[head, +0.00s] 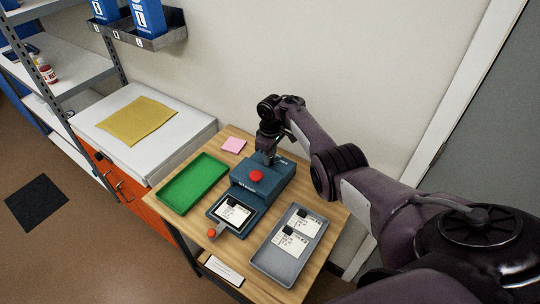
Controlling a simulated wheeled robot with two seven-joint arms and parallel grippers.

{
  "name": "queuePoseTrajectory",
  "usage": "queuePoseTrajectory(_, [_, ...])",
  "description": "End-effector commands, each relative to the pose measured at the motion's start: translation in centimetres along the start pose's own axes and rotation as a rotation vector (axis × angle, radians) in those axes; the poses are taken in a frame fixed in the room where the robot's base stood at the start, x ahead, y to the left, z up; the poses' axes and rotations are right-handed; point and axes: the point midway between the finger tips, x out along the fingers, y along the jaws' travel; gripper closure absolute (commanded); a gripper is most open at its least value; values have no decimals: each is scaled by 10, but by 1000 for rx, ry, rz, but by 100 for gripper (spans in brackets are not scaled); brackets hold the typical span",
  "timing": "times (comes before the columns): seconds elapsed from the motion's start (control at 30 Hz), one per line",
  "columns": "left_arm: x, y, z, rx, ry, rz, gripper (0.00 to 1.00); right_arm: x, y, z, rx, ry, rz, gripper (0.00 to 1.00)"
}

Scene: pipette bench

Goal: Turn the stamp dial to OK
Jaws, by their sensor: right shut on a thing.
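The stamp machine (283,178) is a blue-teal box on the wooden table, with a red button (256,176) on top. A card (233,212) lies on its front plate. A lever with a red knob (212,233) sticks out at the front. My right gripper (268,157) points down at the back of the machine's top and is shut on the stamp dial there. The dial is hidden by the gripper, so its setting cannot be read. My left gripper is not in view.
A green tray (194,183) stands empty left of the machine. A grey tray (272,265) with cards stands to the right. A pink pad (233,145) lies behind. A white label (223,270) is at the table's front. A white-topped cabinet (92,122) with a yellow cloth (137,120) adjoins the table.

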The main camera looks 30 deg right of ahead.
Motion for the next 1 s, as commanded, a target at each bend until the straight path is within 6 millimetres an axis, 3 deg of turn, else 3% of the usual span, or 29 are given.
queuePoseTrajectory(0.6, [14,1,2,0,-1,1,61,1,-1,-1,-582,-23,0,98])
queuePoseTrajectory(1.0, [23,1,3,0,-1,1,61,1,-2,0,-855,-35,0,98])
